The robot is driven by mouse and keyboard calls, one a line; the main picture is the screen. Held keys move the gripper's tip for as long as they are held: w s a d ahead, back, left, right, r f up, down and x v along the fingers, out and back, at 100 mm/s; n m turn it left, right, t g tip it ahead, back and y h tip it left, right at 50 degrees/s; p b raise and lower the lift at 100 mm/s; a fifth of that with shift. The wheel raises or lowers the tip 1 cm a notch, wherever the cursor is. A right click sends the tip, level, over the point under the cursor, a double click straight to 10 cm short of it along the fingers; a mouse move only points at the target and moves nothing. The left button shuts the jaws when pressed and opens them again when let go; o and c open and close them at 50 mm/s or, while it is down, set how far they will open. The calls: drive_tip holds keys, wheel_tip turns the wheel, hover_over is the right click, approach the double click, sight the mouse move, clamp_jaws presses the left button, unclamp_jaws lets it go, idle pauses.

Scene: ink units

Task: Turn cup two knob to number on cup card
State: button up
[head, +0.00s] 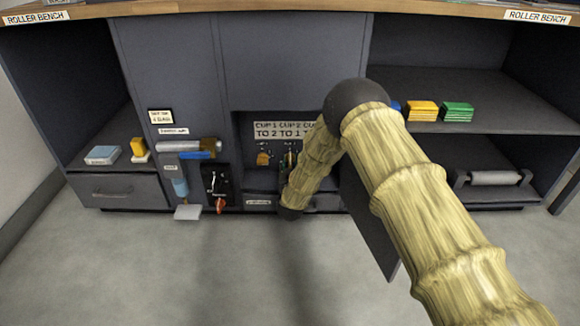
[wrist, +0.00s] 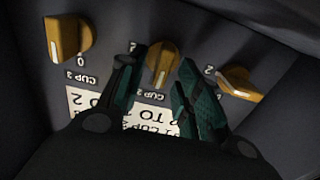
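The cup 2 knob (wrist: 162,62) is orange and sits in the middle of the row in the wrist view, which looks upside down. My gripper (wrist: 163,56) has its dark green fingers on either side of this knob, apart from each other. I cannot tell whether they touch it. The cup 3 knob (wrist: 68,38) is to the left and the cup 1 knob (wrist: 240,82) to the right. The white cup card (head: 283,130) reads "CUP 1 CUP 2" over "TO 2 TO 1" in the head view; my arm hides its right part.
The knobs sit in a recess in the dark cabinet, with an open door (head: 369,220) right of my forearm. Yellow (head: 422,111) and green stacks stand on the right shelf.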

clamp_jaws()
drive_tip(key=shift+m+p, duration=0.3)
drive_tip(key=shift+p, duration=0.05)
drive_tip(key=shift+d+r+m+p, duration=0.1)
drive_tip(key=shift+m+p, duration=0.4)
drive_tip(key=shift+p, duration=0.1)
drive_tip(key=m+p, duration=0.2)
drive_tip(key=m, duration=0.1)
drive_tip(key=shift+d, duration=0.1)
drive_tip(key=shift+d+f+m+p, duration=0.15)
drive_tip(key=shift+m+p, duration=0.4)
drive_tip(key=shift+m, duration=0.45)
drive_tip(key=shift+f+m+p, duration=0.1)
drive_tip(key=shift+m+p, duration=0.45)
drive_tip(key=shift+m, duration=0.45)
drive_tip(key=shift+f, duration=0.1)
